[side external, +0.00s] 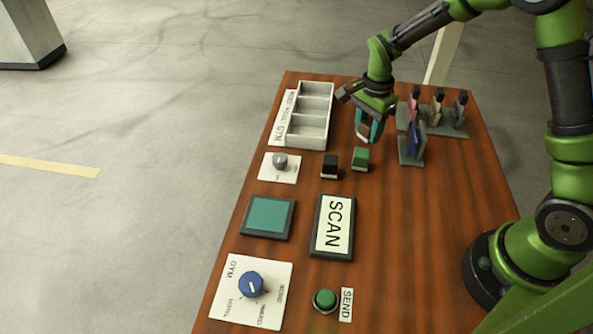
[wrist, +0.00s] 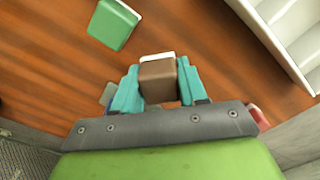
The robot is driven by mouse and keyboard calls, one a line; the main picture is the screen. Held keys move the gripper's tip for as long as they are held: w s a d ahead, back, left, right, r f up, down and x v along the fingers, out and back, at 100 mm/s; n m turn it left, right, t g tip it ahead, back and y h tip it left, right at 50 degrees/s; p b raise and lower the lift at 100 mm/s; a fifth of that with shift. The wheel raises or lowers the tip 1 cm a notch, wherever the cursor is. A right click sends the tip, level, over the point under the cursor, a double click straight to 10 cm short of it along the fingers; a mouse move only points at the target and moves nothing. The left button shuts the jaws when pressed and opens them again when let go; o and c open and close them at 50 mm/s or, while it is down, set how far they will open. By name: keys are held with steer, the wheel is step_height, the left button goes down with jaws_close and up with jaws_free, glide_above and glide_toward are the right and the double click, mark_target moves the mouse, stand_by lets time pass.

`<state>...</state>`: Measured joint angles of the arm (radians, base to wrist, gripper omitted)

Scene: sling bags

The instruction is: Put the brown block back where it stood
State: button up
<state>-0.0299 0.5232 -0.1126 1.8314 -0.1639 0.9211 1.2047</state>
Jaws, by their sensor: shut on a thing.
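My gripper (side external: 369,130) is shut on the brown block (wrist: 159,82). The block has a white face on its far side and sits between the teal fingers in the wrist view. In the side view the fingers mostly hide it, and I cannot tell whether it touches the table. A green block (side external: 360,158) stands on the table just in front of my gripper, and it also shows at the upper left of the wrist view (wrist: 112,26). A black block (side external: 330,165) stands to its left. Both have white lower parts.
A white tray (side external: 311,113) with three compartments lies left of my gripper. A grey stand (side external: 410,158) with small coloured bags is close on its right. Nearer are a SCAN plate (side external: 333,227), a teal pad (side external: 268,217), knobs and a green button (side external: 325,300). The right-front table is clear.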

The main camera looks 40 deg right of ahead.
mark_target(367, 138)
steer(key=shift+f, duration=1.65)
steer(key=shift+f, duration=0.1)
steer(key=o, duration=1.1)
